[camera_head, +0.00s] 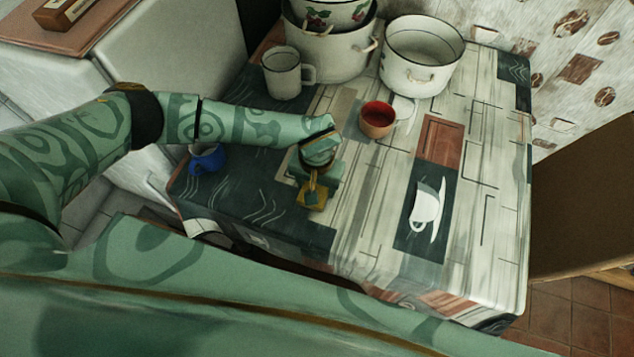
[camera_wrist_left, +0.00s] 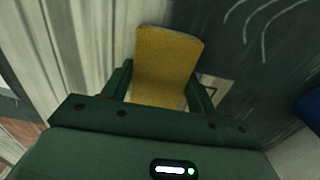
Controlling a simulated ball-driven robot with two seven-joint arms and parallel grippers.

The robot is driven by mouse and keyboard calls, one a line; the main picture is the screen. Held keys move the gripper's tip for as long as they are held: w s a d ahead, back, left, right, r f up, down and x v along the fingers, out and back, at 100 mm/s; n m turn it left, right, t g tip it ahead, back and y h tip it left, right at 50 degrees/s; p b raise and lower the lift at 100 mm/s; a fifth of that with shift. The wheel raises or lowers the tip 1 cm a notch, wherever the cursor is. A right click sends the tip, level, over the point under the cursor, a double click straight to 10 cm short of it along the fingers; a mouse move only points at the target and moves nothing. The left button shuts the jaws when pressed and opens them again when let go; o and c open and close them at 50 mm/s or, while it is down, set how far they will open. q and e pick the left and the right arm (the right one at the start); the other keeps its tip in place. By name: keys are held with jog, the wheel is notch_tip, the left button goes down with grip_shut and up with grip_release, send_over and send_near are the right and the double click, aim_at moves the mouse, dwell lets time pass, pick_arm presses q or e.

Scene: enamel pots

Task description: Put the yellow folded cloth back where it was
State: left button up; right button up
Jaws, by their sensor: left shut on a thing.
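The yellow folded cloth (camera_head: 312,196) is at the fingertips of my left gripper (camera_head: 314,186), over the near-left part of the table. In the left wrist view the cloth (camera_wrist_left: 168,62) lies between the two fingers of my left gripper (camera_wrist_left: 165,88), which is shut on it. The arm reaches in from the left and the fingers point down toward the table. I cannot tell whether the cloth touches the tabletop. My right gripper is not in view.
The patterned table (camera_head: 465,215) holds a red-inside cup (camera_head: 377,120), a blue mug (camera_head: 208,160), a white mug (camera_head: 283,74), a white pot (camera_head: 421,58) and stacked pots (camera_head: 328,48) at the back. The right and front of the tabletop look clear; the cup picture looks printed.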

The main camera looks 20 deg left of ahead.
aim_at(317, 186)
pick_arm(q)
jog(key=shift+r, duration=0.1)
jog(key=o, duration=0.9)
jog(key=shift+o, duration=0.2)
notch_tip(317, 186, up, 12)
jog(key=p, duration=0.3)
